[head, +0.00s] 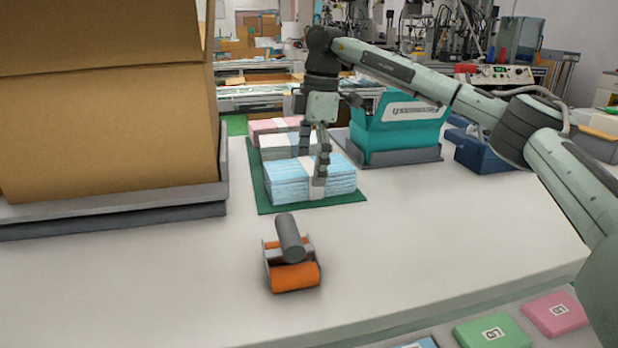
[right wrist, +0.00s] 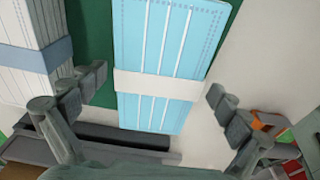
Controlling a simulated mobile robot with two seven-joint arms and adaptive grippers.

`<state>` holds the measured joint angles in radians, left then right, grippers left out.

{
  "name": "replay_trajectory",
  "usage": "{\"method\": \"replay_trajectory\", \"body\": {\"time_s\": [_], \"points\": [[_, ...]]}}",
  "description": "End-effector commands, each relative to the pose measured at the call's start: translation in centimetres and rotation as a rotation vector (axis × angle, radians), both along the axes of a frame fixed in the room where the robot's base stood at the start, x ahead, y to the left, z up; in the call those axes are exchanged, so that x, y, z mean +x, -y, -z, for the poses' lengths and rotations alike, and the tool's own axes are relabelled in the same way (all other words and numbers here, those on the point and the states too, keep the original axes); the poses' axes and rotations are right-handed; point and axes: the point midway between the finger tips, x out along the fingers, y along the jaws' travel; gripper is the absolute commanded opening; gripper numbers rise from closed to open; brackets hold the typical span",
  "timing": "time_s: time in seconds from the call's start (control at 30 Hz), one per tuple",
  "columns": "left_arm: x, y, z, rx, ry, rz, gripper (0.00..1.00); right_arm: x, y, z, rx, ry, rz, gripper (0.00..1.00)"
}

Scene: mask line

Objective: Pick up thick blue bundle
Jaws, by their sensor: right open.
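The thick blue bundle (head: 288,184) is a stack of light blue masks with a white paper band, lying on a green mat (head: 262,205) on the table. It also shows in the right wrist view (right wrist: 170,45), its band crossing the middle. My right gripper (head: 313,175) points down over the bundle, its fingers apart. In the right wrist view the fingers (right wrist: 160,98) stand open on either side of the bundle, with gaps to it; nothing is between them but the bundle below. A white bundle (head: 278,147) and a pink one (head: 268,125) lie behind it. My left gripper does not show.
A large cardboard box (head: 110,130) in a grey tray stands at left. A teal bin (head: 397,140) stands behind right, with a blue container (head: 485,152) beyond. An orange tape dispenser (head: 292,277) sits in front. The right part of the table is clear.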

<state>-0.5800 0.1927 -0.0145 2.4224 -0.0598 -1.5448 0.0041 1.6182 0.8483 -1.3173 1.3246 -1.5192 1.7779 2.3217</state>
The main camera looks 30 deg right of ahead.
Motion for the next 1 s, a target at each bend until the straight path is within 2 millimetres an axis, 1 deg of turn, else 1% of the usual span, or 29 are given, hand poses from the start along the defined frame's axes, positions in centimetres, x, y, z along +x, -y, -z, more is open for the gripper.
{"method": "replay_trajectory", "body": {"time_s": [0.03,0.1,0.33,0.37,0.77,1.0], "points": [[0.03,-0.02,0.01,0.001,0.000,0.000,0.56,-0.03,0.00,0.57,-0.001,-0.001,0.001,1.00],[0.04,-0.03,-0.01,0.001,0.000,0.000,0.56,0.00,-0.09,0.98,0.000,0.001,0.001,1.00],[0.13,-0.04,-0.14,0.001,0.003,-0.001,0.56,0.02,-0.12,1.13,0.000,0.002,0.000,1.00],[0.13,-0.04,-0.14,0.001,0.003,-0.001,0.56,0.02,-0.12,1.13,0.000,0.002,0.001,0.99],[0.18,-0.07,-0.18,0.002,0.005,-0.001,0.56,0.02,-0.11,1.11,0.000,0.001,0.000,0.49],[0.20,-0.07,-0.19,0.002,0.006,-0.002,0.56,0.02,-0.12,1.04,0.000,0.002,0.000,0.48]]}}
